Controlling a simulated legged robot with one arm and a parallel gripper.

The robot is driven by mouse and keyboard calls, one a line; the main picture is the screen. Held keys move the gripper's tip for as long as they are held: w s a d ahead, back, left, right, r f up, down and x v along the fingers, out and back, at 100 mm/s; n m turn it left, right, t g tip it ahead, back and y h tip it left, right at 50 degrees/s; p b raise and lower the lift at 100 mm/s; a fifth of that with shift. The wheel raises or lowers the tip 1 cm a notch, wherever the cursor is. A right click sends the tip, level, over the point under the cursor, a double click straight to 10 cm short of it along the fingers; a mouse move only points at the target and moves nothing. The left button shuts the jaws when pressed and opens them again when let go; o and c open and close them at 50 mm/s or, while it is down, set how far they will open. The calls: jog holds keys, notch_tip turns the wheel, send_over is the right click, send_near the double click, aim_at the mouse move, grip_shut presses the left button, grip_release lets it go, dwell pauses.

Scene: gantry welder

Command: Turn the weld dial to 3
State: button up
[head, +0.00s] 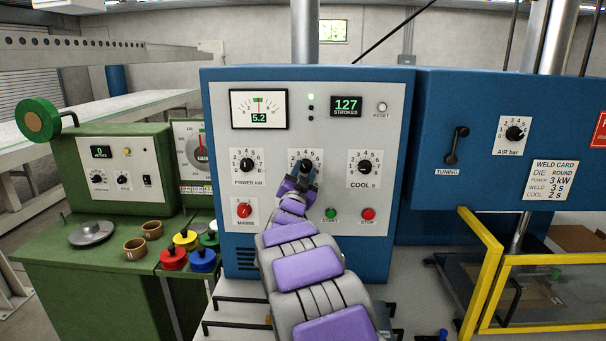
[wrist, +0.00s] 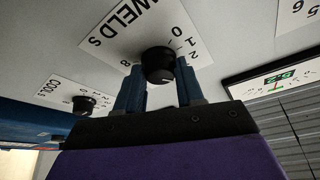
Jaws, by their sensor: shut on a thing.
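The weld dial (wrist: 159,65) is a round black knob on a white scale plate marked "WELD s" in the wrist view. My gripper (wrist: 160,80) has its two blue fingers on either side of this knob and is shut on it. In the wrist view, the figures 0, 1, 2 and 8 show around the knob; its pointer setting cannot be read clearly. In the head view, my arm reaches up to the weld dial (head: 306,165), the middle of three dials on the grey panel, and hides its lower part and label.
The power dial (head: 247,165) is left of it and the cool dial (head: 365,166) right, also in the wrist view (wrist: 84,104). Below are a red knob (head: 244,210), green button (head: 331,213) and red stop button (head: 368,214). The weld card (head: 553,180) reads weld 3 s.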

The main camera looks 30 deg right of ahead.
jog(key=o, duration=1)
jog(key=shift+o, duration=0.2)
jog(key=p+v, duration=0.2)
jog(key=v, duration=1.5)
jog(key=shift+f, duration=0.2)
jog(key=shift+a, duration=0.2)
